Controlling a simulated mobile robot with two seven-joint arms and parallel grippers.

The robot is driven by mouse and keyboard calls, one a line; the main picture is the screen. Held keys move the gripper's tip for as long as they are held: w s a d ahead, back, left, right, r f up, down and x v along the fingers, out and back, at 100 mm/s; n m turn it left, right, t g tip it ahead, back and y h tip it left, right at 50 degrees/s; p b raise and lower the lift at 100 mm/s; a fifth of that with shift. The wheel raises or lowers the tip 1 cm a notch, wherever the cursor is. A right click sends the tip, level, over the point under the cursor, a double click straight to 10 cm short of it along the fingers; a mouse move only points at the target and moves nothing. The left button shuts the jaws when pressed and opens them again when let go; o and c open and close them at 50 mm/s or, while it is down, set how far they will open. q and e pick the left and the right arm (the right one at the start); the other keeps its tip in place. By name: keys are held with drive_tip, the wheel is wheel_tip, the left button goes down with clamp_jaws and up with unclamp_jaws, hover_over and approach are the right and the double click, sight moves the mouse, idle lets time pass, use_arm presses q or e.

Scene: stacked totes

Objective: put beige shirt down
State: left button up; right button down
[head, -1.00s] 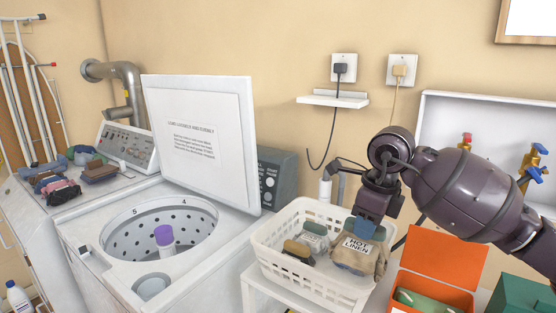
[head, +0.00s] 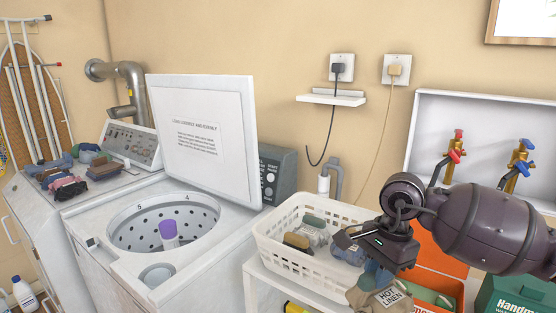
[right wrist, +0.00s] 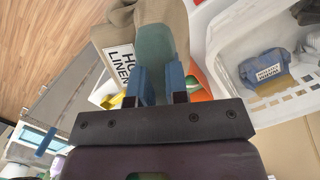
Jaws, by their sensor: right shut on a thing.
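The beige shirt (head: 375,299) is a bundled tan cloth with a "HOT LINEN" label and a grey-green part. My right gripper (head: 376,268) is shut on that grey-green part, and the shirt hangs below the jaws. The shirt hangs in front of the white basket's right end, beside the orange box. In the right wrist view, the shirt (right wrist: 118,30) shows beyond the blue fingers of the gripper (right wrist: 160,85). Whether its underside touches anything is hidden. My left gripper is not in view.
The white basket (head: 290,262) holds several other folded garments. The orange box (head: 428,246) stands right of it, with a green box (head: 517,296) further right. The open washer (head: 110,250) is at left, with folded clothes on the machine beyond.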

sight(392, 311)
drive_tip(key=s+f+n, duration=0.1)
drive_tip(key=n, duration=0.2)
drive_tip(key=s+d+f+n, duration=0.1)
drive_tip(key=f+n, duration=0.1)
drive_tip(key=n, duration=0.1)
drive_tip(key=s+f+n+h, duration=0.1)
drive_tip(key=s+f+n, duration=0.1)
drive_tip(key=shift+d+f+n+g, duration=0.1)
drive_tip(key=shift+d+n+g, duration=0.05)
drive_tip(key=shift+n+g, duration=0.25)
drive_tip(key=n, duration=0.1)
drive_tip(key=s+f+n, duration=0.1)
drive_tip(key=f+n, duration=0.1)
drive_tip(key=n, duration=0.1)
drive_tip(key=shift+s+d+f+h, duration=0.15)
drive_tip(key=shift+s+f+h, duration=0.1)
drive_tip(key=shift+h, duration=0.05)
drive_tip(key=shift+d, duration=0.15)
drive_tip(key=shift+w+r, duration=0.1)
drive_tip(key=shift+r, duration=0.1)
